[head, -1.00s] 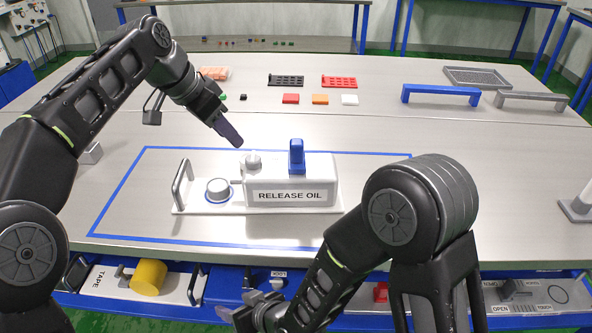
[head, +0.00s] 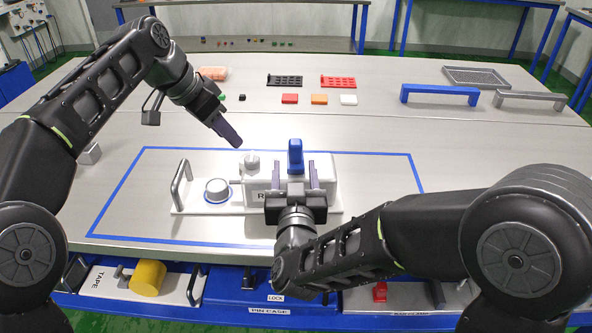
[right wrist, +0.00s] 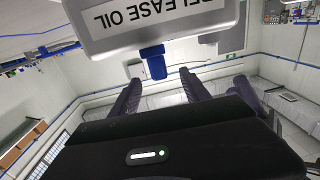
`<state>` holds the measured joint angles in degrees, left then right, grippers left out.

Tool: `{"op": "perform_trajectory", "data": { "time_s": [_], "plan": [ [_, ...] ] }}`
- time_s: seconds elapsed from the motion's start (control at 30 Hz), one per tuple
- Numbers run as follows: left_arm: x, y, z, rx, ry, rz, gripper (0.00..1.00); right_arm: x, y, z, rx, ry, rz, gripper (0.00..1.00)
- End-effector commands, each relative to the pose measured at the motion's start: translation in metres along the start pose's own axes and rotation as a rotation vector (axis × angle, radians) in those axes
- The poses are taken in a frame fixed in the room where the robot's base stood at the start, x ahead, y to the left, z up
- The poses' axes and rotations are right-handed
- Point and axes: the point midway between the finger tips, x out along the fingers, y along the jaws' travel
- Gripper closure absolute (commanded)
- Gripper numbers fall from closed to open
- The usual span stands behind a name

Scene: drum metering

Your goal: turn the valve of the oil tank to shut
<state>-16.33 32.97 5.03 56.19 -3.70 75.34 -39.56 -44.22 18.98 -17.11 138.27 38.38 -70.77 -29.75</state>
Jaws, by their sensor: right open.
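The white oil tank (head: 326,176), labelled RELEASE OIL, sits inside the blue taped outline on the table; my right gripper hides part of its label. Its blue valve handle (head: 296,155) stands upright at the top, and also shows beyond the tank edge in the right wrist view (right wrist: 155,66). My right gripper (head: 294,168) is open in front of the tank, its two fingers either side of the handle's line and apart from it; it also shows in the right wrist view (right wrist: 160,82). My left gripper (head: 236,142) hangs up and left of the tank, fingers overlapping in view.
A round silver-white cap (head: 217,190) and a grey handle (head: 182,184) are on the tank's base plate at left. Coloured blocks (head: 320,99) lie further back. The table right of the tank is clear.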

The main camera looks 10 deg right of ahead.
Motion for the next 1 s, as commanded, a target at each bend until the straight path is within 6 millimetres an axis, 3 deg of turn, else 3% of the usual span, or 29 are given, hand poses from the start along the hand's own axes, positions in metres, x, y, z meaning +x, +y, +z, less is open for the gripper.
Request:
{"op": "perform_trajectory", "data": {
  "time_s": [0.47, 1.0],
  "plan": [
    [0.0, 0.0, 0.0, 0.0, 0.0, 0.0, 0.64, 0.005, 0.004, -0.001, 0.0, 0.0, 0.013, 0.45],
    [0.0, 0.0, 0.0, 0.0, 0.0, 0.0, 0.64, 0.072, 0.004, -0.001, -0.001, 0.001, 0.012, 0.45]
  ]
}}
